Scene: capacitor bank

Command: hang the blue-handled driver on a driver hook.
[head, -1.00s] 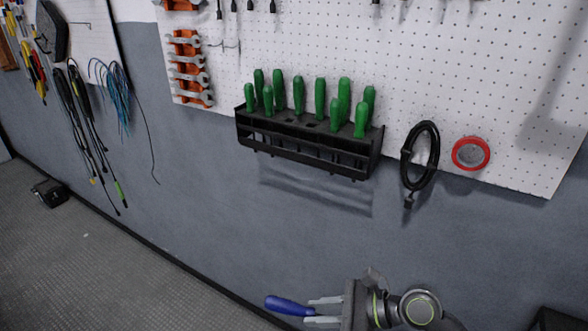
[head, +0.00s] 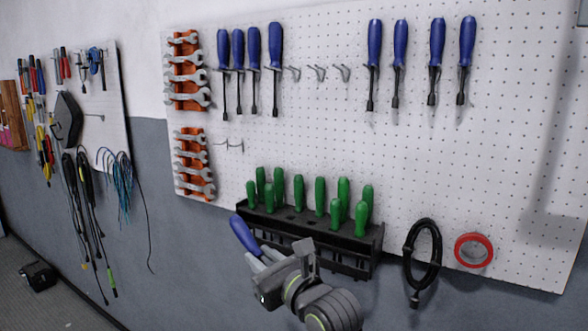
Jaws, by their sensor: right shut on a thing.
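My right gripper (head: 262,259) is shut on the blue-handled driver (head: 243,236). The blue handle sticks out up and to the left of the fingers, tilted; its shaft cannot be made out. The gripper shows in front of the left lower part of the black rack, below the hooks. Several empty driver hooks (head: 318,73) stick out of the white pegboard (head: 300,130) at upper middle. Blue-handled drivers hang to the left (head: 275,60) and to the right (head: 400,55) of these hooks, handles up. My left gripper is not in view.
A black rack (head: 370,243) with several green-handled tools stands out from the lower board. Orange wrench holders (head: 185,75) are at the left. A coiled black cable (head: 423,262) and red tape roll (head: 473,250) hang at lower right. Bare board lies between rack and hooks.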

